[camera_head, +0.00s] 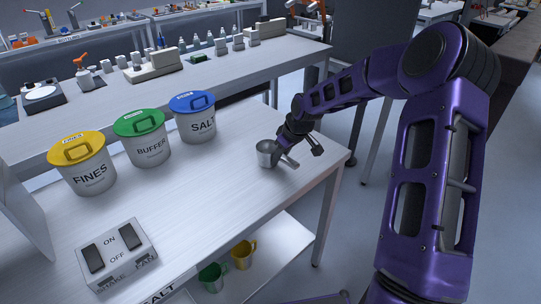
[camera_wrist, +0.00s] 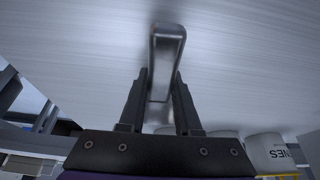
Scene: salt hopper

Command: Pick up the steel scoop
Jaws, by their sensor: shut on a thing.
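The steel scoop (camera_head: 267,155) is a small metal cup with a handle, near the right end of the bench (camera_head: 235,205) in the head view. My gripper (camera_head: 283,150) is at the scoop, with my arm reaching in from the right. In the wrist view the scoop's metal handle (camera_wrist: 167,50) runs between the two dark fingers of my gripper (camera_wrist: 161,90), which are shut on it. I cannot tell whether the scoop touches the bench top. The scoop's cup is mostly hidden in the wrist view.
A switch box (camera_head: 115,255) sits at front left. Green (camera_head: 212,277) and yellow (camera_head: 243,254) cups are on the lower shelf. The bench front middle is clear.

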